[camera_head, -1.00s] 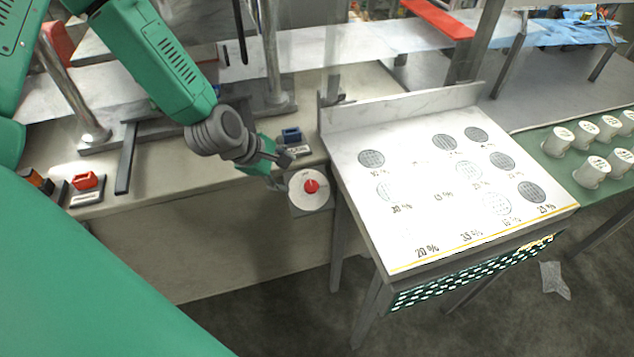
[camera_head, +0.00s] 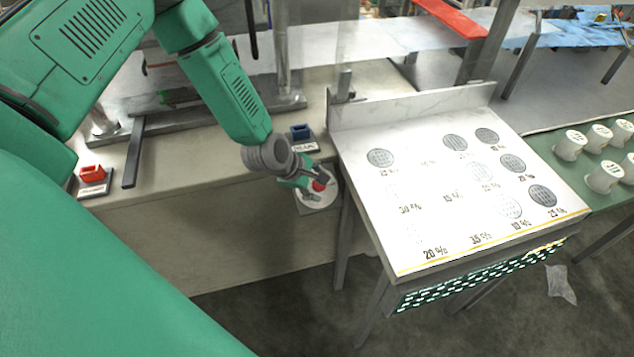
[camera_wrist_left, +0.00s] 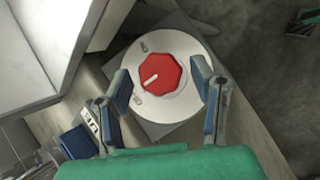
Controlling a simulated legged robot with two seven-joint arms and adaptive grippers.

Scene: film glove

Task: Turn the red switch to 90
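The red switch (camera_wrist_left: 160,75) is an eight-sided knob with a white line, on a round white dial (camera_wrist_left: 193,58) in the left wrist view. The line slants from upper right to lower left; marks on the dial are too small to read. In the head view the switch (camera_head: 320,185) shows on the front of the bench, partly behind my gripper. My left gripper (camera_wrist_left: 162,90) is open, with one finger on each side of the switch. I see a gap between the fingers and the knob. My right gripper is not in view.
A blue switch (camera_head: 301,131) sits on the bench top (camera_head: 225,155) just above the dial. Another red switch (camera_head: 92,173) is at the bench's left. A white sloped table (camera_head: 425,220) stands close on the right.

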